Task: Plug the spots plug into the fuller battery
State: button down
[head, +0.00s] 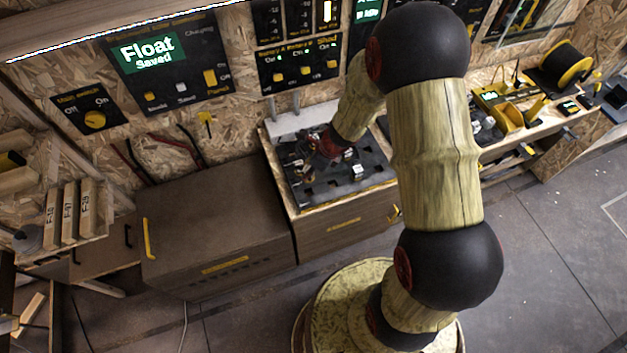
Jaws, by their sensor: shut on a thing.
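My gripper (312,158) is small and dark in the head view, low over a black tray-like top (340,189) on a wooden cabinet. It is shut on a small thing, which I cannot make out. Small metallic and dark parts lie around it, and one pale piece (358,170) shows to its right. I cannot tell the spots plug or the batteries apart here. Gauge panels (299,20) hang on the wall above. The panel below them (300,64) has yellow switches and small labels that seem to name batteries. I cannot read their levels.
A brown cabinet (214,215) with a yellow handle stands left of the tray. Dark and red cables (165,145) hang on the wall. A switch panel (160,62) shows "Float Saved". A bench with tools and a cable reel (566,64) stands at right. Floor at right is clear.

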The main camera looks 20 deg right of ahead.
aim_at(308, 181)
jog(key=shift+s+a, duration=0.1)
notch_tip(308, 181, down, 7)
jog(key=b, duration=0.6)
jog(key=shift+r, duration=0.2)
jog(key=shift+f+b, duration=0.3)
dwell(0.4)
jog(key=shift+f+b, duration=0.3)
jog(key=shift+f, duration=0.05)
jog(key=shift+f+b, duration=0.75)
jog(key=shift+f, duration=0.15)
dwell(0.7)
jog(key=c, duration=1.4)
grip_release()
jog(key=shift+o, duration=0.8)
jog(key=o, duration=0.3)
